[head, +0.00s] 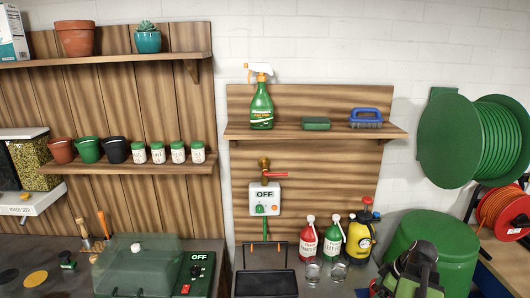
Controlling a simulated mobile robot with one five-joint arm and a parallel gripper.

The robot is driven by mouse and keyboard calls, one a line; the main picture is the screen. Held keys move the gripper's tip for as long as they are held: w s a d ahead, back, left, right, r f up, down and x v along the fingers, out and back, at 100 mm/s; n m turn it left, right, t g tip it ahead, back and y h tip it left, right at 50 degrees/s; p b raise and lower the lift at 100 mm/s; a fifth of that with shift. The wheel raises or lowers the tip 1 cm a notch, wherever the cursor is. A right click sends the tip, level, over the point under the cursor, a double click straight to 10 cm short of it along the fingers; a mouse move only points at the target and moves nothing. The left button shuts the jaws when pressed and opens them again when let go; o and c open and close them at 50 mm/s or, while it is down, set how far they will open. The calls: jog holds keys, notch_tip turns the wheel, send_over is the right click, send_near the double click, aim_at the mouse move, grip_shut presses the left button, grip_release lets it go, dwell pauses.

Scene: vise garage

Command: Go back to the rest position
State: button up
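My gripper (420,258) appears to be the dark, black-and-green shape low at the right, in front of the green bin. Its fingers do not show clearly, so I cannot tell whether it is open or shut. I see nothing clearly held in it. It is to the right of the two clear glasses (313,270) and the yellow pump sprayer (360,232), apart from the wall shelves.
A green bin (435,235) and a green hose reel (465,140) crowd the right. A spray bottle (262,106) stands on the shelf. A clear-lidded machine (140,262) is left.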

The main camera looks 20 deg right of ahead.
jog(key=w+a+n+g, duration=0.1)
jog(key=w+a, duration=0.3)
jog(key=a, duration=0.3)
jog(key=w+a+n, duration=0.2)
jog(key=w+a, duration=0.2)
jog(key=a, duration=0.3)
jog(key=w+a+n+g, duration=0.1)
jog(key=w+a, duration=0.3)
jog(key=a, duration=0.3)
jog(key=a+f+m+g+h, duration=0.1)
jog(key=a+m+h, duration=0.1)
jog(key=a+m, duration=0.8)
jog(key=a, duration=0.9)
jog(key=shift+f+g, duration=0.35)
jog(key=shift+g, duration=0.05)
